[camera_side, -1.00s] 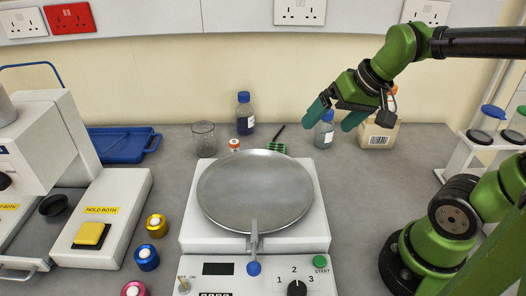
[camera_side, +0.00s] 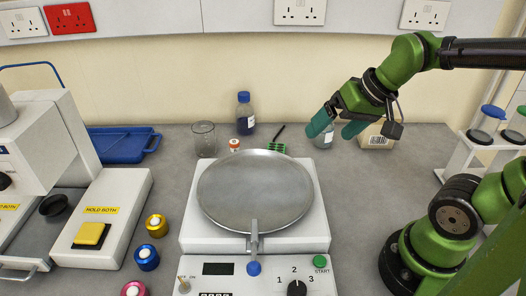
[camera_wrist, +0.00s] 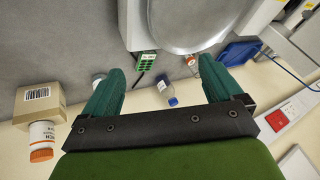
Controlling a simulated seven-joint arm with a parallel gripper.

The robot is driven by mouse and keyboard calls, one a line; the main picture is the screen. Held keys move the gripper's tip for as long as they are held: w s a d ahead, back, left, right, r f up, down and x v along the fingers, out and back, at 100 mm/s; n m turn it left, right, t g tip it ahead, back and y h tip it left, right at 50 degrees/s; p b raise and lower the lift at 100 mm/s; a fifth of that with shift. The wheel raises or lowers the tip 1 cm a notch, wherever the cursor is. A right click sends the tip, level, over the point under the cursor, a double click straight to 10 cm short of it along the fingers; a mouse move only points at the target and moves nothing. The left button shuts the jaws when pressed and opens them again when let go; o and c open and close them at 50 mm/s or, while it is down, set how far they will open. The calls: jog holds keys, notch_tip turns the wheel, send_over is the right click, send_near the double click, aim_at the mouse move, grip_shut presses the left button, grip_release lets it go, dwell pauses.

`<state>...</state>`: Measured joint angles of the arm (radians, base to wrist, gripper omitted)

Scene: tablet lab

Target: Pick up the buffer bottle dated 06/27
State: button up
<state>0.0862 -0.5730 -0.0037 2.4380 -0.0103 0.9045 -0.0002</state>
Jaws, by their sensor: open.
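Two buffer bottles stand at the back of the bench; I cannot read a date on either. One, blue-capped with dark purple liquid (camera_side: 245,118), is fully visible; it also shows between my fingers in the wrist view (camera_wrist: 166,91), farther off. The other, a clear bottle with a white label (camera_side: 324,140), is mostly hidden by my fingers in the side view; a small part shows beside my left finger in the wrist view (camera_wrist: 97,78). My gripper (camera_side: 335,128) is open and empty, at that bottle's upper part; I cannot tell whether it touches.
A cardboard box (camera_side: 378,138) stands right of the clear bottle; an orange-capped container (camera_wrist: 42,142) is by it in the wrist view. A green rack (camera_side: 276,148), small vial (camera_side: 234,145), beaker (camera_side: 203,138) and balance with a wide pan (camera_side: 225,195) are nearby.

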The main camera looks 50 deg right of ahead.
jog(key=w+d+f+g, duration=0.2)
jog(key=w+d+f, duration=0.1)
jog(key=w+d, duration=0.2)
jog(key=w+d+f+m+g, duration=0.1)
jog(key=w+d+f, duration=0.3)
jog(key=d, duration=0.6)
jog(key=w+d+f+m+g+h, duration=0.1)
jog(key=w+d+f+g, duration=0.1)
jog(key=w+d, duration=0.4)
jog(key=shift+w+d+f+g, duration=0.2)
jog(key=shift+d+f, duration=0.15)
jog(key=shift+d, duration=0.25)
jog(key=shift+w+d+f+g, duration=0.1)
jog(key=shift+d+f+g, duration=0.1)
jog(key=shift+d+f, duration=0.25)
jog(key=shift+w+d+r+h, duration=0.3)
jog(key=shift+w+d+r, duration=0.25)
jog(key=shift+r, duration=0.1)
jog(key=shift+s+f, duration=0.2)
jog(key=shift+f, duration=0.1)
jog(key=f, duration=0.6)
jog(key=shift+d+f, duration=0.2)
jog(key=shift+f, duration=0.2)
jog(key=shift+c, duration=0.2)
